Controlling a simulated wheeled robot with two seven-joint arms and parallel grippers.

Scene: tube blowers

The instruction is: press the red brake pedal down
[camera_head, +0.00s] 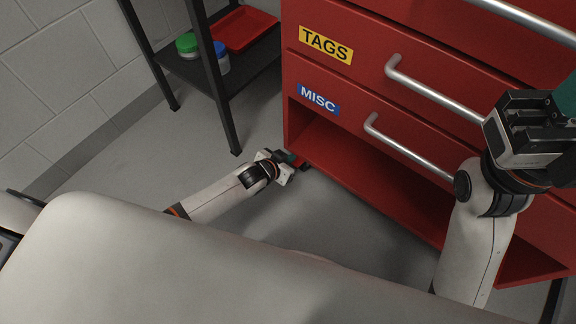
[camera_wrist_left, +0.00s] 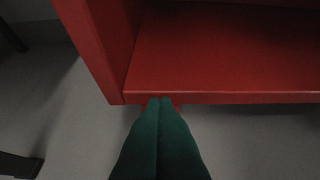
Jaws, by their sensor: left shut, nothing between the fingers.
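A small red piece, apparently the brake pedal (camera_head: 300,163), shows low at the left front corner of the red cabinet (camera_head: 340,170). In the left wrist view a bit of red (camera_wrist_left: 176,100) shows at my fingertips, just below the cabinet's bottom edge; my fingers hide most of it. My left gripper (camera_head: 291,158) is low near the floor at that corner, its green fingers (camera_wrist_left: 160,102) shut together and empty. I cannot tell whether they touch the pedal or how far down it is. My right gripper (camera_head: 566,100) is at the right edge, partly cut off, its jaws unclear.
The cabinet has drawers labelled TAGS (camera_head: 326,45) and MISC (camera_head: 318,99) with metal handles (camera_head: 410,148), and an open bottom space. A black shelf (camera_head: 215,85) with a red tray (camera_head: 245,27) and jars stands left of it. The floor (camera_head: 130,160) between is clear.

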